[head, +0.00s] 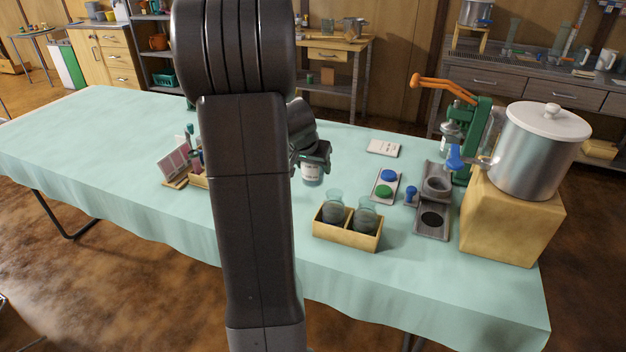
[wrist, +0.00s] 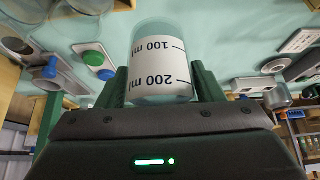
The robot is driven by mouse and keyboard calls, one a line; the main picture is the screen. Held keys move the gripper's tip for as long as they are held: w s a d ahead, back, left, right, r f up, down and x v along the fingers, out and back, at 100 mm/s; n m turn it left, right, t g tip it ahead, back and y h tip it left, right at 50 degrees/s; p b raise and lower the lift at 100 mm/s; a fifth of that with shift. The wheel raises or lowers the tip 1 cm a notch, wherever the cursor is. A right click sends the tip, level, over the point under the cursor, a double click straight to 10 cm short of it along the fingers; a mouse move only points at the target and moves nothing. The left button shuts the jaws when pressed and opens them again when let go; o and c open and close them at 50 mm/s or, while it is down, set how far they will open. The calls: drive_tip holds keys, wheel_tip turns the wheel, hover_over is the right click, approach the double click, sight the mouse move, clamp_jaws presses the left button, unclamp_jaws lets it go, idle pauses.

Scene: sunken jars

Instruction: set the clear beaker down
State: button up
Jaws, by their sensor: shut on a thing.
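The clear beaker (head: 312,174) is in my gripper in the head view, upright as far as I can see, with a white label on its side. In the wrist view the beaker (wrist: 160,62) fills the middle, its label marked 100 ml and 200 ml. My gripper (head: 312,160) is shut on it, with a green finger on each side in the wrist view (wrist: 162,88). The beaker is over the green-covered table (head: 120,150). I cannot tell whether its base touches the cloth. My arm hides part of the table.
A wooden box (head: 346,236) with two glass jars stands in front right. Beside it are a tray (head: 376,200) with blue and green lids, a grey stand (head: 432,222), a green press (head: 480,130) and a large pot (head: 540,150) on a wooden block. A white card (head: 383,148) lies behind.

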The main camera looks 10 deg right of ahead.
sight(313, 179)
drive_tip(key=shift+f+b, duration=0.3)
drive_tip(key=shift+f, duration=1.6)
drive_tip(key=shift+f+b, duration=0.3)
drive_tip(key=shift+b, duration=0.1)
drive_tip(key=shift+f+b, duration=0.35)
drive_tip(key=shift+b, duration=0.1)
drive_tip(key=o, duration=1.1)
drive_tip(key=shift+o, duration=0.2)
